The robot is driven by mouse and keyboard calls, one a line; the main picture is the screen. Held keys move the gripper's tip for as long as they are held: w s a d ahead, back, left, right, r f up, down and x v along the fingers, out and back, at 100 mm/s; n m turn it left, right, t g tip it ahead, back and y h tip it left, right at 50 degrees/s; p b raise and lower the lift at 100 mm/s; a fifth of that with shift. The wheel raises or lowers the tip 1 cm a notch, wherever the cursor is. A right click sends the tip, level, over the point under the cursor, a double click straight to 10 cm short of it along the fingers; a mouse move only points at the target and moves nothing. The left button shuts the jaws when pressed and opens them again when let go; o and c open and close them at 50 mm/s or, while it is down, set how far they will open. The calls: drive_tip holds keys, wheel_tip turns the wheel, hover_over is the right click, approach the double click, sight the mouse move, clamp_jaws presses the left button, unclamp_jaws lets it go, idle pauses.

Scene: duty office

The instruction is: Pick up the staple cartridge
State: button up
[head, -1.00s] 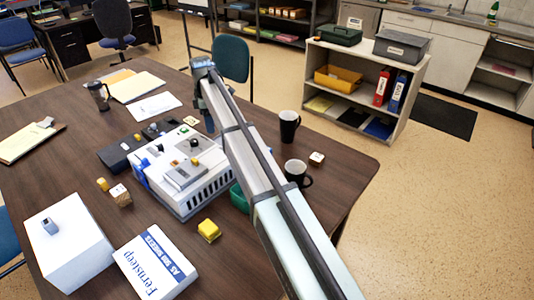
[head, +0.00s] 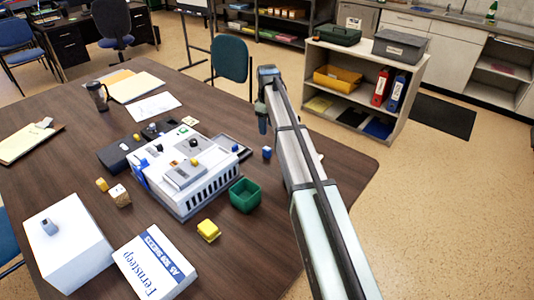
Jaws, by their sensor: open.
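I cannot pick out the staple cartridge for certain; several small pieces lie on the table and on the white machine (head: 185,172). A small blue piece (head: 266,152) lies on the table right of the machine. Another small blue piece (head: 235,148) lies on a dark tray behind the machine's right corner. A small grey piece (head: 49,227) sits on the white box at the front left. My gripper (head: 262,130) points down above the table's right part, just above the first blue piece in the picture. It is open; its fingers are small here, and I see nothing between them.
A green open box (head: 245,196) and a yellow block (head: 208,230) stand beside the machine. A paper pack (head: 155,262) and the white box (head: 70,250) stand in front. A dark tumbler (head: 98,96) is at the back left. My arm covers much of the table's right side.

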sight(268, 149)
drive_tip(key=shift+m, duration=0.5)
wheel_tip(268, 149, down, 8)
drive_tip(key=shift+w+f, duration=0.1)
drive_tip(key=shift+f, duration=0.1)
drive_tip(key=shift+w+d+f, duration=0.1)
drive_tip(key=shift+w+f, duration=0.1)
drive_tip(key=shift+f, duration=1.15)
drive_tip(key=shift+w+f, duration=0.2)
drive_tip(key=shift+f, duration=1.15)
drive_tip(key=c, duration=1)
